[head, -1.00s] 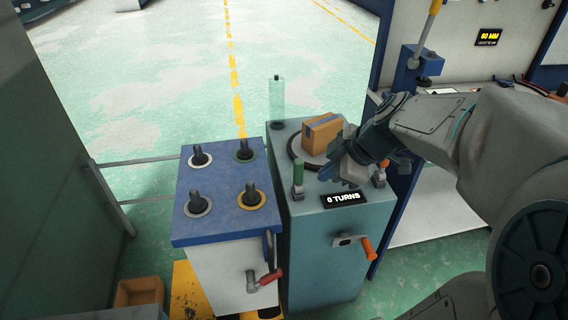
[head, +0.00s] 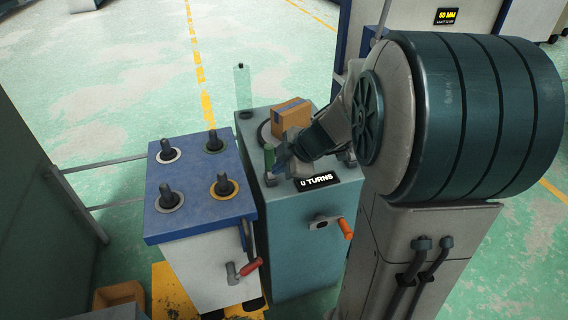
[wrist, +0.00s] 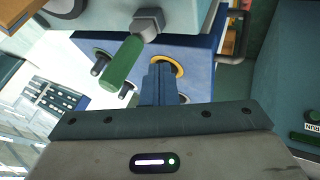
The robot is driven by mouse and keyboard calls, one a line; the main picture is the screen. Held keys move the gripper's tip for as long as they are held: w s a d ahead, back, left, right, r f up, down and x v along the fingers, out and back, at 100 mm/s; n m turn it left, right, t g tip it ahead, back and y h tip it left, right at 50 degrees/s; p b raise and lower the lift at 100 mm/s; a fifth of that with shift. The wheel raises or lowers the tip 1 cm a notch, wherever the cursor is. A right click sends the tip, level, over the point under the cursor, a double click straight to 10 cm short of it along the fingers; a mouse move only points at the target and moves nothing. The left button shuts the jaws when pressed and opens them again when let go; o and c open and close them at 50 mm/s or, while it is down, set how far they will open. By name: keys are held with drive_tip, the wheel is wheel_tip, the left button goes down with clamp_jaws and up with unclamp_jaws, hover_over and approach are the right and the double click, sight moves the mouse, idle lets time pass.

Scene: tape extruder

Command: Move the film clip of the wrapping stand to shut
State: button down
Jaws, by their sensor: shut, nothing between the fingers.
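The wrapping stand (head: 331,251) is a teal cabinet with a round turntable and a "0 TURNS" display (head: 318,181). A green-handled lever (head: 269,157) stands upright at its front left corner; it looks like the film clip, but no label shows this. In the wrist view the green handle (wrist: 122,65) sticks out from a grey block, left of my fingers. My gripper (head: 280,159) is shut and empty, just right of the handle in the head view. A small gap shows between them in the wrist view (wrist: 160,78). My arm hides part of the stand's right side.
A cardboard box (head: 291,117) sits on the turntable behind my gripper. A clear film post (head: 242,88) rises at the back left. A blue-topped cabinet (head: 198,222) with several black pegs stands close on the left. An orange-handled crank (head: 345,228) projects from the stand's front.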

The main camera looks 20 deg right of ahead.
sight(270, 162)
drive_tip(key=shift+w+r, duration=0.1)
drive_tip(key=shift+w, duration=1.3)
